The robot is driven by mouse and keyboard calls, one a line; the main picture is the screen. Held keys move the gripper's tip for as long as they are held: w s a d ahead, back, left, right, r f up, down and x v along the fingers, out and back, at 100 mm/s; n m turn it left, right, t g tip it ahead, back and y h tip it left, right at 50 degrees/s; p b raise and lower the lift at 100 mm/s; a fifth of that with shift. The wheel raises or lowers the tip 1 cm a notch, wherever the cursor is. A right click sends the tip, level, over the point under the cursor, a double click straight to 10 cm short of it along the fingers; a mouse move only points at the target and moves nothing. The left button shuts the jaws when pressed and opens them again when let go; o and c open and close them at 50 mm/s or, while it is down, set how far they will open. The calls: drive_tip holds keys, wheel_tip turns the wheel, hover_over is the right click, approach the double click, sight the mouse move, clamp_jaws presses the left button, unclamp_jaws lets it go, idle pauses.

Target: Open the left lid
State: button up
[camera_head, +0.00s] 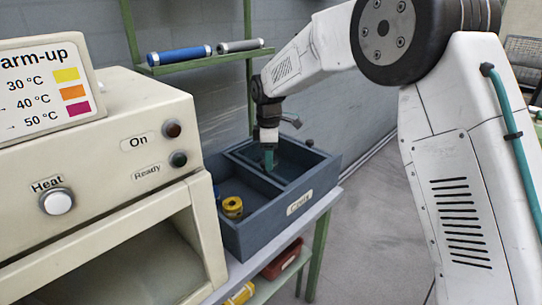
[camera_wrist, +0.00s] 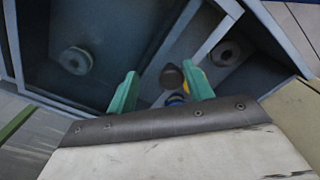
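A blue-grey box (camera_head: 262,232) with a divider stands right of the cream machine in the head view. Its left compartment shows yellow and blue items inside. My gripper (camera_head: 268,160) points down over the back part of the box. In the wrist view my gripper (camera_wrist: 161,72) has its two green fingers spread apart. A dark round knob (camera_wrist: 172,76) shows between the fingers, with a gap on both sides. Other round knob-like parts show on a dark panel (camera_wrist: 75,60) and a grey panel (camera_wrist: 225,52). I cannot tell which panel is the left lid.
The cream machine (camera_head: 110,140) with a Heat knob and On and Ready lights is close on the left. A green shelf frame (camera_head: 200,62) with blue and grey cylinders stands behind. Red (camera_head: 283,259) and yellow (camera_head: 241,293) items lie below the box. Floor is clear to the right.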

wheel_tip(320, 180, up, 8)
idle(0.7)
drive_tip(key=shift+f, duration=0.1)
drive_tip(key=s+d+r+m, duration=0.1)
drive_tip(key=s+d+m, duration=0.5)
drive_tip(key=s, duration=0.8)
drive_tip(key=s+d+r+m+t, duration=0.1)
drive_tip(key=s+d+m, duration=0.4)
drive_tip(key=s+d, duration=0.5)
drive_tip(key=s+d+r+m, duration=0.1)
drive_tip(key=s+d+m, duration=0.5)
drive_tip(key=s, duration=1.3)
drive_tip(key=shift+s+d+r+m, duration=0.15)
drive_tip(key=shift+d+r+m, duration=0.2)
drive_tip(key=shift+d, duration=0.65)
